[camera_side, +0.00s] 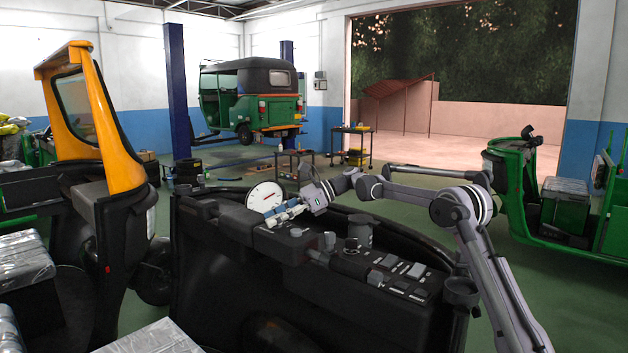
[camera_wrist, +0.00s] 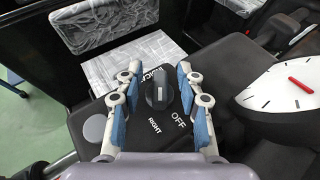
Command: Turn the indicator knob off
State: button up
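The indicator knob (camera_wrist: 158,92) is a dark round knob on a black panel in the wrist view. A pale mark on it runs roughly up and down the picture. White lettering reads "RIGHT" (camera_wrist: 154,125) below it and "OFF" (camera_wrist: 180,117) to its lower right. A third label to its upper left is partly hidden. My gripper (camera_wrist: 160,70) is open, its blue-padded fingers on either side of the knob with visible gaps. In the side view my gripper (camera_side: 284,213) is low over the left part of the dashboard (camera_side: 235,224), and I cannot pick out the knob there.
A white dial with a red needle (camera_wrist: 287,84) stands close to the right of the fingers; it also shows behind my gripper in the side view (camera_side: 264,195). Other knobs and switches (camera_side: 388,262) line the dashboard to the right. A yellow-framed rickshaw cab (camera_side: 112,130) stands at left.

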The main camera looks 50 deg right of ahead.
grip_shut()
jog(key=shift+w+g, duration=0.1)
jog(key=shift+g, duration=0.2)
jog(key=shift+n+g+y, duration=0.6)
jog(key=shift+n+g, duration=0.4)
jog(key=shift+n, duration=0.3)
grip_release()
